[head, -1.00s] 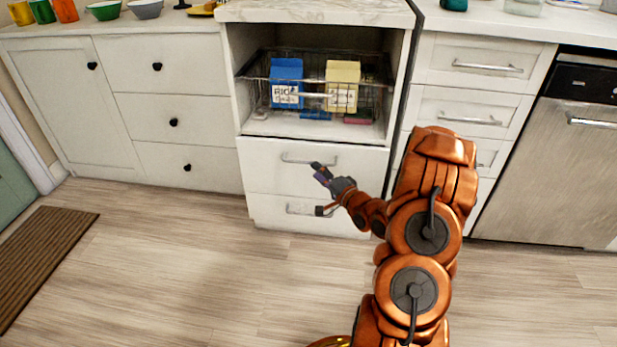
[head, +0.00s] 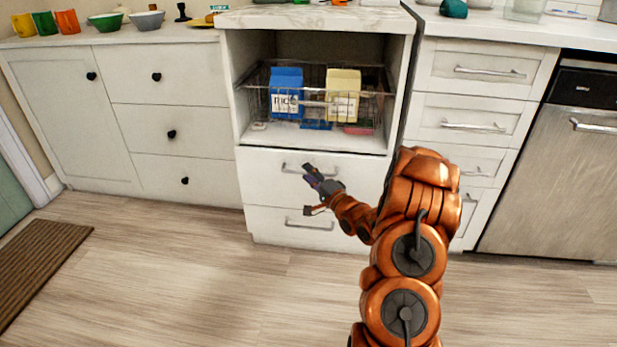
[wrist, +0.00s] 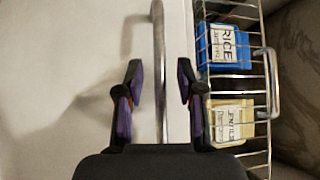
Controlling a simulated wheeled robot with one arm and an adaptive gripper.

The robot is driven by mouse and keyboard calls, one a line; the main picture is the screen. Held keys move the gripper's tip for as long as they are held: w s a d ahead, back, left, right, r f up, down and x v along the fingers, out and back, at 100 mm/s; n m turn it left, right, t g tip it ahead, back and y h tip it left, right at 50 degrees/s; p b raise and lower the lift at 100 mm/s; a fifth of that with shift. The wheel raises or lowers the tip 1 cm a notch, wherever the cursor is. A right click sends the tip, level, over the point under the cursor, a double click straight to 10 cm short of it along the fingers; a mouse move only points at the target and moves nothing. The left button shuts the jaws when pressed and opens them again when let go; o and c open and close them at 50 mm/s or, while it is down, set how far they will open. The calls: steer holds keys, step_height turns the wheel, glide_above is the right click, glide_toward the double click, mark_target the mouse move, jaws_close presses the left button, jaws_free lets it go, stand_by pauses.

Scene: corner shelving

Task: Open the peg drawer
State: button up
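The upper white drawer (head: 262,182) under the open shelf bay is closed, with a horizontal metal bar handle (head: 289,168). No label shows which drawer is the peg drawer. My gripper (head: 308,173) is in front of this upper drawer, at its handle. In the wrist view my gripper (wrist: 158,75) is open, with a purple-padded finger on each side of the handle bar (wrist: 158,35). The bar runs between the fingers with a gap on both sides. The drawer's plain white front (wrist: 70,80) fills the left of that view.
A lower drawer with its own bar handle (head: 300,224) sits below, closed. Above, a wire basket (head: 310,95) holds a blue rice carton (head: 286,88) and a cream carton (head: 344,90). More drawers (head: 480,125) and a dishwasher (head: 560,180) stand right.

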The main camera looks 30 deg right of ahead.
steer(key=shift+w, duration=0.3)
jaws_close()
stand_by(0.6)
